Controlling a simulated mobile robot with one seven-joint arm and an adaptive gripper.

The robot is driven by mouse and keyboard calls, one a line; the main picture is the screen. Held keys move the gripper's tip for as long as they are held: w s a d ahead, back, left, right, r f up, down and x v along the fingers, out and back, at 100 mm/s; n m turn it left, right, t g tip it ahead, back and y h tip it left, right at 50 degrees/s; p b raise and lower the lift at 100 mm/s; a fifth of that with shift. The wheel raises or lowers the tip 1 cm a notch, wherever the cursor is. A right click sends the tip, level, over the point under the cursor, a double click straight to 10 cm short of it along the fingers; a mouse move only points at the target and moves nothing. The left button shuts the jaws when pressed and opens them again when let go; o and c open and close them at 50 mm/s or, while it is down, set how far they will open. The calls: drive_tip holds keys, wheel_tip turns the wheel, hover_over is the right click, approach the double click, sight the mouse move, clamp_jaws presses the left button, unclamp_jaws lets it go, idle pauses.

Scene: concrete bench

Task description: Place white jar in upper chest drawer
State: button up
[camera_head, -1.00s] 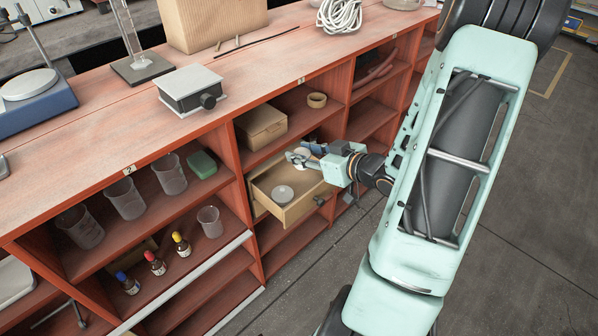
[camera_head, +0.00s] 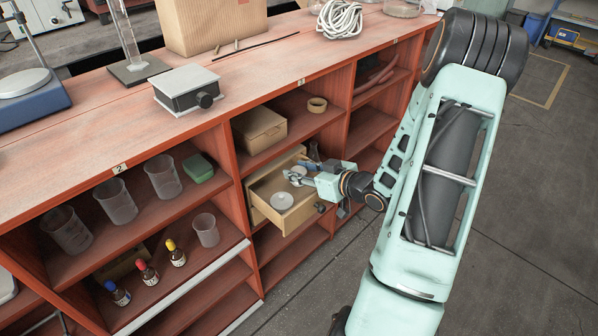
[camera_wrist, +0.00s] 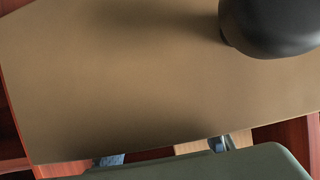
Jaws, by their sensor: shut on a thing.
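A small wooden chest (camera_head: 262,184) stands in the shelf bay, with its upper drawer (camera_head: 284,224) pulled out. A round pale dish or lid (camera_head: 282,201) lies inside the drawer near its front. My gripper (camera_head: 291,176) reaches in from the right, over the drawer and low near its back part. It is shut on the white jar (camera_head: 299,171), which shows only as a small pale shape partly hidden by the fingers. I cannot tell whether the jar touches the drawer floor. The wrist view shows mostly a plain brown surface, and no jar can be made out there.
A cardboard box (camera_head: 259,130) and a tape roll (camera_head: 317,104) sit on the shelf above. Beakers (camera_head: 116,201) and small bottles (camera_head: 147,273) stand in the left bays.

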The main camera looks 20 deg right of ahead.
drive_tip(key=shift+f, duration=0.2)
drive_tip(key=o, duration=0.9)
drive_tip(key=shift+c, duration=0.2)
drive_tip(key=shift+r, duration=0.25)
drive_tip(key=p+v, duration=0.3)
drive_tip(key=v, duration=0.9)
drive_tip(key=shift+p, duration=0.4)
